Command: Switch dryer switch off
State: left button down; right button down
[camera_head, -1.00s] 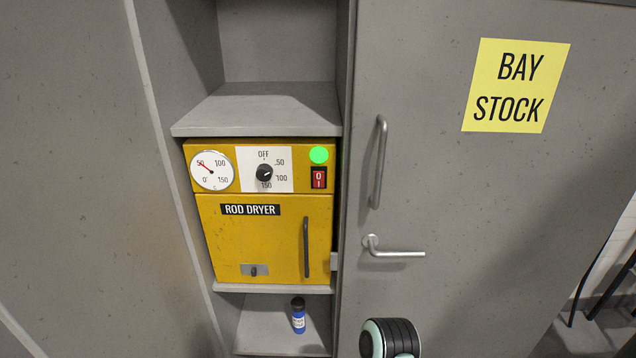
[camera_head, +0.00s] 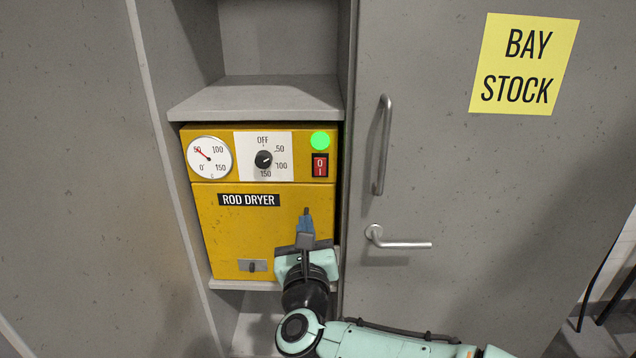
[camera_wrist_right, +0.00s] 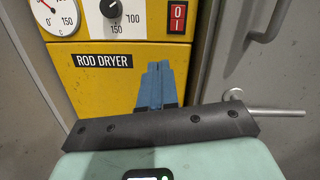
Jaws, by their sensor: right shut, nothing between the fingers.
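The yellow rod dryer (camera_head: 225,225) sits in a grey cabinet bay. Its red rocker switch, marked 0 and 1 (camera_head: 320,165), is at the upper right of the front panel, under a lit green lamp (camera_head: 320,140). The switch also shows in the right wrist view (camera_wrist_right: 177,17). My right gripper (camera_head: 306,214) is in front of the dryer door, below the switch and apart from it. Its blue fingers (camera_wrist_right: 155,82) are shut and empty, pointing up toward the panel. My left gripper is out of view.
A dial knob (camera_head: 264,159) and a round gauge (camera_head: 209,157) are left of the switch. A grey shelf (camera_head: 255,100) juts out above the dryer. The cabinet door to the right has a vertical handle (camera_head: 382,145) and a lever handle (camera_head: 400,243).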

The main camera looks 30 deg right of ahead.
aim_at(318, 163)
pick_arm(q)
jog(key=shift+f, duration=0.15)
pick_arm(e)
jog(key=s+r+m, duration=0.1)
jog(key=s+d+r+m+h, duration=0.1)
jog(key=r, duration=0.1)
jog(key=shift+r+m, duration=0.15)
jog(key=shift+m, duration=0.25)
jog(key=shift+w+d, duration=0.1)
